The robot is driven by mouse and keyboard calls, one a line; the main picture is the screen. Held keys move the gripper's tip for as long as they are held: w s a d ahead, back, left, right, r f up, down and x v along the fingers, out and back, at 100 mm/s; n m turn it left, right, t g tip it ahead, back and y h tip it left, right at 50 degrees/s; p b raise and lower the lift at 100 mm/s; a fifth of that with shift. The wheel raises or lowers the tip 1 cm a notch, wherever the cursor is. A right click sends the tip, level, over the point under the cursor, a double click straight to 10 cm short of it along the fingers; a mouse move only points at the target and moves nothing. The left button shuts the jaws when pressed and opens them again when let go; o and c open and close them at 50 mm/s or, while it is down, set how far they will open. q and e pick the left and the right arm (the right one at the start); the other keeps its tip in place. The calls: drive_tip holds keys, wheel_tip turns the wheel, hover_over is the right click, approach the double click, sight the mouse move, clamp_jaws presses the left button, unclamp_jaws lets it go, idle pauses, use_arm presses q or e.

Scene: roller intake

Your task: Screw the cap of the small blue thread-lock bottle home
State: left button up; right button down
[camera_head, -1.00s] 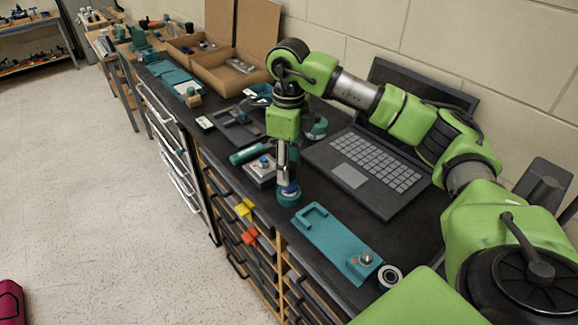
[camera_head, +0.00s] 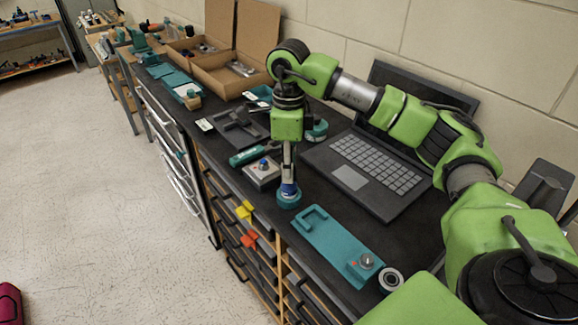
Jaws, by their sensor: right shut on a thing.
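The small blue bottle (camera_head: 289,190) stands upright in a round teal holder (camera_head: 289,201) near the front edge of the black bench. My right gripper (camera_head: 289,180) points straight down over it and is shut on the top of the bottle, where the cap is. The fingers hide the cap, so I cannot tell it apart from the bottle or see how it sits on the thread. My left gripper is not in view.
An open laptop (camera_head: 372,170) lies right of the gripper. A teal fixture plate (camera_head: 335,243) and a metal ring (camera_head: 391,279) lie nearer me. A grey box with a blue button (camera_head: 263,172) and a teal cylinder (camera_head: 247,156) sit close on the left.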

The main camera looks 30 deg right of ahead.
drive_tip(key=shift+m, duration=0.9)
drive_tip(key=shift+m, duration=0.9)
drive_tip(key=c, duration=1.7)
unclamp_jaws()
